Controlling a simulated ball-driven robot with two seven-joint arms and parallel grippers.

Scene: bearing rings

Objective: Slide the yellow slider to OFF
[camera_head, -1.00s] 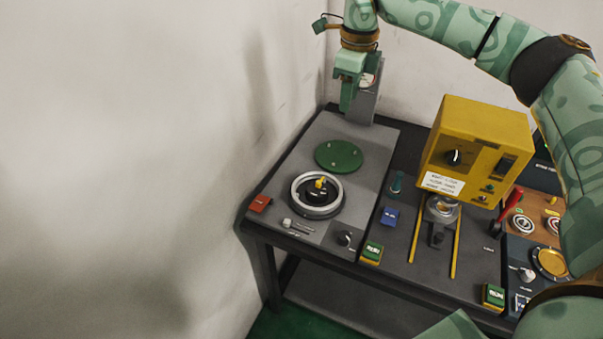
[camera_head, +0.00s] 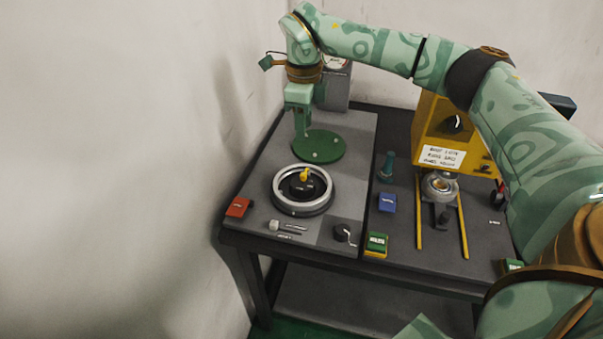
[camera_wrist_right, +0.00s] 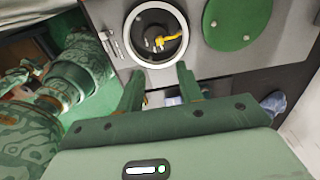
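A slider with a pale knob (camera_head: 274,225) sits in a short slot at the front left of the grey panel (camera_head: 352,150); the knob is at the slot's left end. I cannot read its label. A small yellow piece (camera_head: 305,175) stands inside the silver ring (camera_head: 303,207); it also shows in the right wrist view (camera_wrist_right: 172,38). I see no plainly yellow slider knob. My right gripper (camera_head: 302,133) points down over the green disc (camera_head: 322,146), behind the ring. Its two fingers (camera_wrist_right: 159,72) are apart with nothing between them. My left gripper is out of view.
A red block (camera_head: 239,207) lies at the panel's left edge and a black knob (camera_head: 343,233) at its front right. A blue block (camera_head: 387,202), a green block (camera_head: 376,243) and a yellow box (camera_head: 440,130) stand to the right. My right arm hides part of the box.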

